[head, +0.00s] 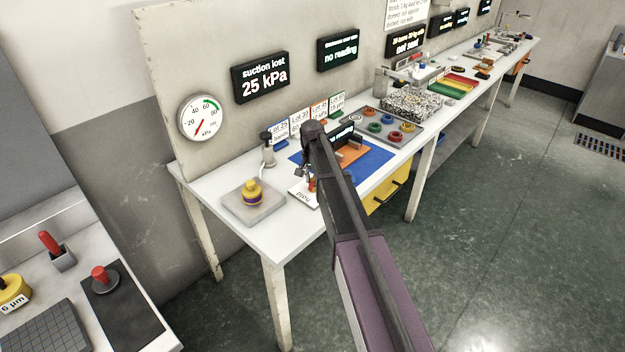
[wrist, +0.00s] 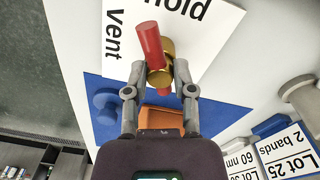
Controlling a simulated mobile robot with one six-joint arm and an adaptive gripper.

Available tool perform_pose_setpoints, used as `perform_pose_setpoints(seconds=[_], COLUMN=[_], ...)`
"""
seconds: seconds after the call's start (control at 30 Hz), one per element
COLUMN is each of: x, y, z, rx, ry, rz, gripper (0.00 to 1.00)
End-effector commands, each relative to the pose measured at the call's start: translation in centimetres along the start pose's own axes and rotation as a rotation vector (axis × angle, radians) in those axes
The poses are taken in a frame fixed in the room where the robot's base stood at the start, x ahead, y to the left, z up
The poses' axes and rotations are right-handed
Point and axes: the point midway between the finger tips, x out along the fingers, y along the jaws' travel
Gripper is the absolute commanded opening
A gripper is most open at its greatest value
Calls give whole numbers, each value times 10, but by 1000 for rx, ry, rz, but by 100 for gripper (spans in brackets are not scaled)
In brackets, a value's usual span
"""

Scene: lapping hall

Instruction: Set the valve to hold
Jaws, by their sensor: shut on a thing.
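The valve (wrist: 168,60) has a brass body and a red lever (wrist: 149,43). It stands on a white card (wrist: 215,50) printed "vent" on the left and "hold" at the top in the wrist view. The lever points up and slightly left there, between the two words. My gripper (wrist: 161,76) has its fingers on both sides of the valve and is shut on it. Whether the pads press the brass or the red part is hard to tell. In the head view my arm hides most of the valve; the card (head: 301,196) shows beside it.
An orange block (wrist: 160,120) and a blue mat (wrist: 112,130) lie close by my gripper. Lot cards (wrist: 288,152) stand on the bench. A pad with a yellow-topped puck (head: 252,191) is to the left. A wall display (head: 261,78) reads "suction lost 25 kPa", above the bench beside a dial gauge (head: 202,118).

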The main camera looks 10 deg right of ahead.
Motion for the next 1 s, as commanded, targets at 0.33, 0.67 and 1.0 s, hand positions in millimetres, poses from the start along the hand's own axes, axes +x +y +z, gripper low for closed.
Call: perform_pose_setpoints(seconds=[0.33,0.67,1.0], x=[0,0,0], y=[1,1,2], z=[1,1,1], rx=[311,488,525], ry=[-8,-11,-12], rz=[3,4,6], gripper=[0,0,0])
